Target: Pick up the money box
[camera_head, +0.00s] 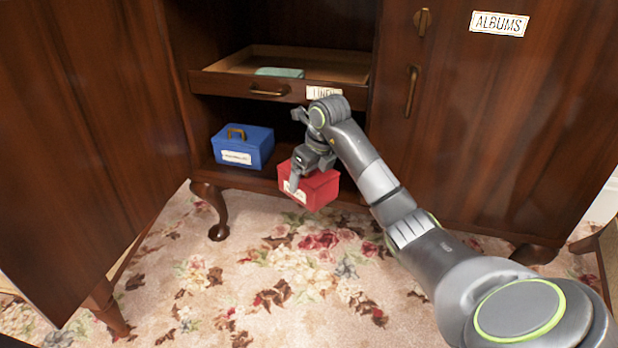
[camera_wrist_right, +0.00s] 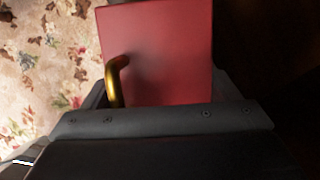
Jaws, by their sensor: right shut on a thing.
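A red box (camera_head: 320,190) with a pale label sits at the front of the lower cabinet shelf and overlaps its front edge. I cannot tell whether it still touches the shelf. My right gripper (camera_head: 303,172) is shut on the red box, with one finger over the front face, partly hiding the label. The right wrist view shows the box's red top (camera_wrist_right: 165,50) and its brass handle (camera_wrist_right: 117,80). A blue box (camera_head: 243,146) with a brass handle and a label too small to read stands on the shelf to the left. My left gripper is not in view.
An open drawer (camera_head: 230,88) with a pale green item (camera_head: 279,72) juts out above the boxes. An open wooden door (camera_head: 80,130) stands at left. A closed door labelled ALBUMS (camera_head: 499,24) is at right. The floral carpet (camera_head: 300,290) in front is clear.

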